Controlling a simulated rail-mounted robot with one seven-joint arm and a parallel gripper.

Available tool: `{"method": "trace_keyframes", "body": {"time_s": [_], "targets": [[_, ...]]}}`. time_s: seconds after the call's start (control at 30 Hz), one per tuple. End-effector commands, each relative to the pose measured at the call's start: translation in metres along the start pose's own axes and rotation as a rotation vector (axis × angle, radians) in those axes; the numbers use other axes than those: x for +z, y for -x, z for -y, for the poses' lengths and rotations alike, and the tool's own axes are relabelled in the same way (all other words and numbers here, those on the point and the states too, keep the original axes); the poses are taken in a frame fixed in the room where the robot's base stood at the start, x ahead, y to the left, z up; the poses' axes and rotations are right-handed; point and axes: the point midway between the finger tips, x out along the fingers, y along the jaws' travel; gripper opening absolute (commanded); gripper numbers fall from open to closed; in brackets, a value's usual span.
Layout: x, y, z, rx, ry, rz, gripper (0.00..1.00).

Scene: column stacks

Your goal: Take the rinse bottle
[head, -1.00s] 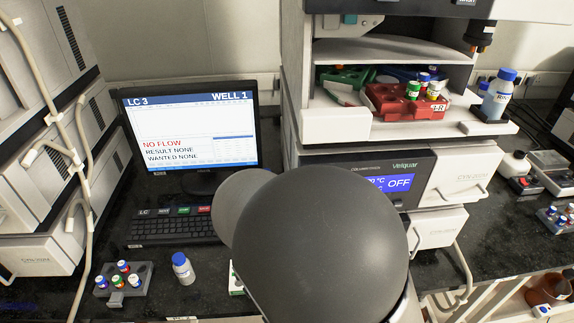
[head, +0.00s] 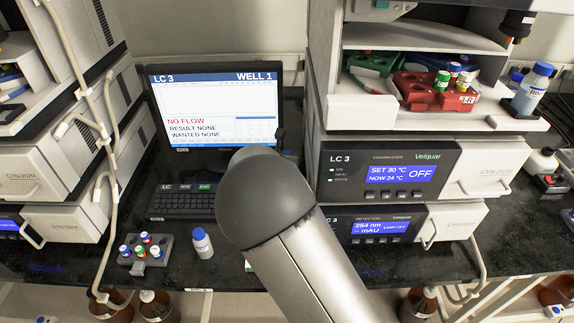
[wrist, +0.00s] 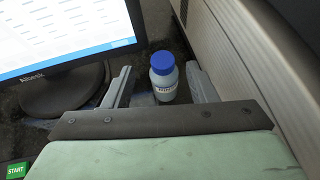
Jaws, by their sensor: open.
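In the wrist view a small bottle with a blue cap and pale body (wrist: 164,79) stands upright between the fingers of my gripper (wrist: 159,72). The fingers are apart, one on each side of it; I cannot tell whether either touches. Its label is too small to read surely. In the head view my arm hides this bottle and my gripper. A blue-capped bottle whose label starts "RIN" (head: 530,90) stands on the right of the upper shelf. Another blue-capped white bottle (head: 202,244) stands on the bench at the front left.
The monitor (head: 218,112) is left of my gripper, and the LC 3 stack (head: 330,165) is close on its right. A keyboard (head: 182,202) and a grey rack of vials (head: 146,255) are on the bench. A red vial rack (head: 415,92) is on the shelf.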

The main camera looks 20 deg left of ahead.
Motion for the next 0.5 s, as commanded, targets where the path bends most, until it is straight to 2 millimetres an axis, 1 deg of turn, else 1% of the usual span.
{"method": "trace_keyframes", "body": {"time_s": [0.07, 0.2, 0.3, 0.4, 0.5], "targets": [[0.0, -0.008, 0.002, -0.002, 0.001, 0.0, 0.52], [0.0, -0.03, 0.005, -0.004, 0.002, 0.0, 0.52], [0.0, -0.043, 0.004, -0.001, 0.001, -0.001, 0.52], [0.0, -0.049, 0.004, -0.001, 0.0, 0.0, 0.52], [0.0, -0.051, 0.004, -0.001, -0.001, 0.0, 0.52]]}}
